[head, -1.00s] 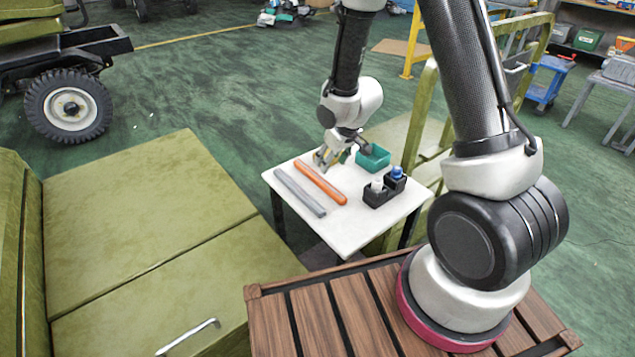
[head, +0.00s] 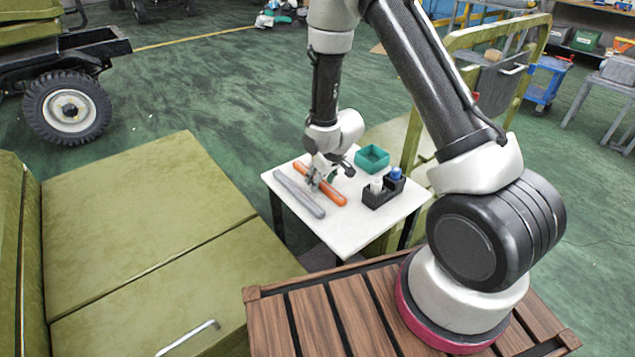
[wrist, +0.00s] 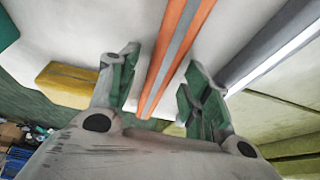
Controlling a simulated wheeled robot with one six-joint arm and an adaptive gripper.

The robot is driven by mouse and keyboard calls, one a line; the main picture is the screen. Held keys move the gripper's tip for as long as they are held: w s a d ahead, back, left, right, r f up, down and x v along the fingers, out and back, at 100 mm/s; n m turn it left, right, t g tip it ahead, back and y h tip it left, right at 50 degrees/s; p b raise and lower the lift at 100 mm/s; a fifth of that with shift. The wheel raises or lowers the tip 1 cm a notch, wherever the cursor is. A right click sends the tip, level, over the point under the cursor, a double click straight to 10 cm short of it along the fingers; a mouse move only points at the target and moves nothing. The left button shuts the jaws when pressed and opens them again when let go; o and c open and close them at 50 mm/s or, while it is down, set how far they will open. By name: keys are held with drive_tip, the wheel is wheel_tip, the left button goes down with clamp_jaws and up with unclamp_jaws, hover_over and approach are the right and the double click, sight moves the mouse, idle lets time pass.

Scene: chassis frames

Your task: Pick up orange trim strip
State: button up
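The orange trim strip (head: 333,193) lies on the small white table, and its middle is partly hidden by my gripper in the head view. In the wrist view the orange trim strip (wrist: 186,38), with a grey band along its length, runs between my two fingers. My gripper (wrist: 160,88) is open, with one finger on each side of the strip. In the head view my gripper (head: 318,182) is low over the strip. I cannot tell whether the fingers touch it.
A grey strip (head: 299,194) lies parallel on the left, close to one finger. A black holder (head: 378,196) with a blue-topped item and a teal open box (head: 372,158) stand on the white table (head: 346,240). A yellow block (wrist: 68,84) shows in the wrist view.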

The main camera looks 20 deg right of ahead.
clamp_jaws()
